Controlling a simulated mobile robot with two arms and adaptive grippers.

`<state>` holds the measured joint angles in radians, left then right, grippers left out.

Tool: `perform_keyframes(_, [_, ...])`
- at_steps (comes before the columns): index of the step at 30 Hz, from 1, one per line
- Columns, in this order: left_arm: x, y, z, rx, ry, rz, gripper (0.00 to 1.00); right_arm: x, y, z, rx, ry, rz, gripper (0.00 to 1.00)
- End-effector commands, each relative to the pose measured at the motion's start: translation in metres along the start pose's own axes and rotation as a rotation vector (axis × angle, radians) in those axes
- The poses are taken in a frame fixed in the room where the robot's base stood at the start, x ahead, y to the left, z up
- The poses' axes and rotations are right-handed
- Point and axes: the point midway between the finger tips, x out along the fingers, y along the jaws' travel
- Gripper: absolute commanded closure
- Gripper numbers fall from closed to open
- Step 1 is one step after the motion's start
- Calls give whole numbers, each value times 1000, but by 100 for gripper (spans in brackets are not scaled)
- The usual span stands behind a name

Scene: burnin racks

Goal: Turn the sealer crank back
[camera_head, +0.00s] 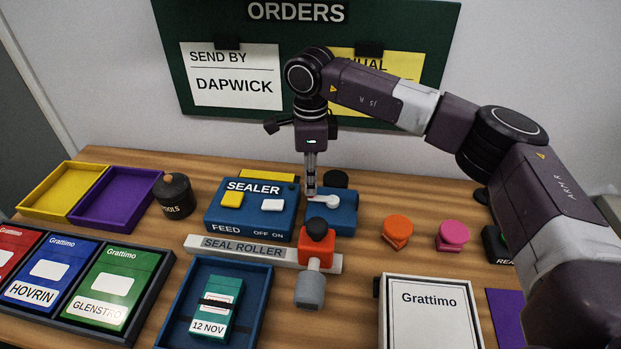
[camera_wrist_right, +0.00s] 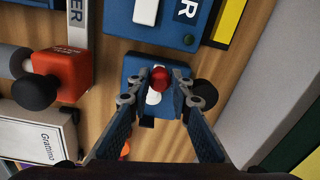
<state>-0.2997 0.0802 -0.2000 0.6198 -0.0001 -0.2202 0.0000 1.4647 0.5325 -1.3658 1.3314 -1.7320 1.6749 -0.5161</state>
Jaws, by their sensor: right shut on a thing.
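The blue sealer (camera_head: 250,211) stands near the back of the bench, with a yellow button and a white switch on its front. Joined to or beside its right side is a smaller blue block (camera_head: 344,216) carrying a white crank arm (camera_head: 327,201). My right gripper (camera_head: 310,188) points straight down over this block. In the right wrist view its fingers (camera_wrist_right: 164,84) are shut around the red crank knob (camera_wrist_right: 159,76), with part of the white arm (camera_wrist_right: 153,97) showing beside it. The gripper hides the knob in the head view. My left gripper is not in view.
An orange-red block with a black knob (camera_head: 317,229) stands on the seal roller bar (camera_head: 213,245) in front. A blue tray (camera_head: 252,317) holds a teal pack. Orange (camera_head: 398,228) and pink (camera_head: 452,233) stamps stand to the right. The TOOLS pot (camera_head: 173,197) is left.

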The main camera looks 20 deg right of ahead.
Motion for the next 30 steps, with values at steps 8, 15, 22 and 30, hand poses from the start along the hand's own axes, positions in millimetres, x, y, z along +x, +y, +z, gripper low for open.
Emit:
perform_keyframes(8, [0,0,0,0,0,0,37,-2,-1,0,0,-1,-3,70])
perform_keyframes(15, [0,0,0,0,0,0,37,0,0,0,1,0,-1,63])
perform_keyframes(22, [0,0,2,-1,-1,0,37,-12,-1,1,1,-2,-3,63])
perform_keyframes(30, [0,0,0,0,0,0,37,-66,-1,1,1,-3,-4,63])
